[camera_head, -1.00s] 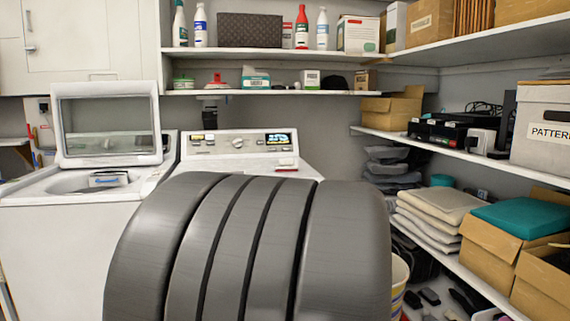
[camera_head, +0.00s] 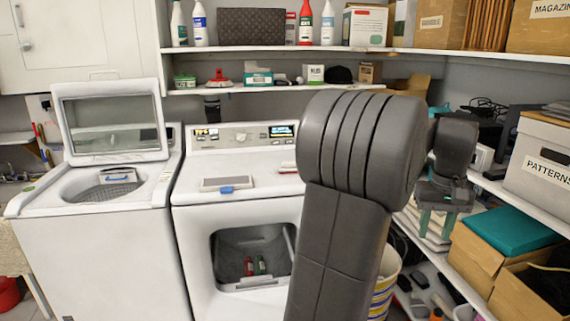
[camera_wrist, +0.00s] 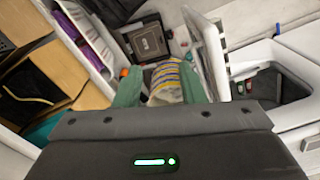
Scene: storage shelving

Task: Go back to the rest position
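My gripper (camera_head: 436,225) is at the right in the head view, pointing down in front of the right-hand shelves. Its two green fingers are apart. In the wrist view my gripper (camera_wrist: 160,85) shows the same green fingers with a gap between them and nothing held. A striped bin (camera_wrist: 168,78) shows beyond that gap. My dark arm stands upright in the middle right of the head view and hides part of the shelves and the bin (camera_head: 384,285).
A top-loading washer (camera_head: 100,240) with its lid up stands at the left. Beside it a front-loading machine (camera_head: 190,225) has an opening with red and green items inside. A box marked PATTERNS (camera_head: 540,155) and an open cardboard box (camera_head: 475,265) sit on the right shelves.

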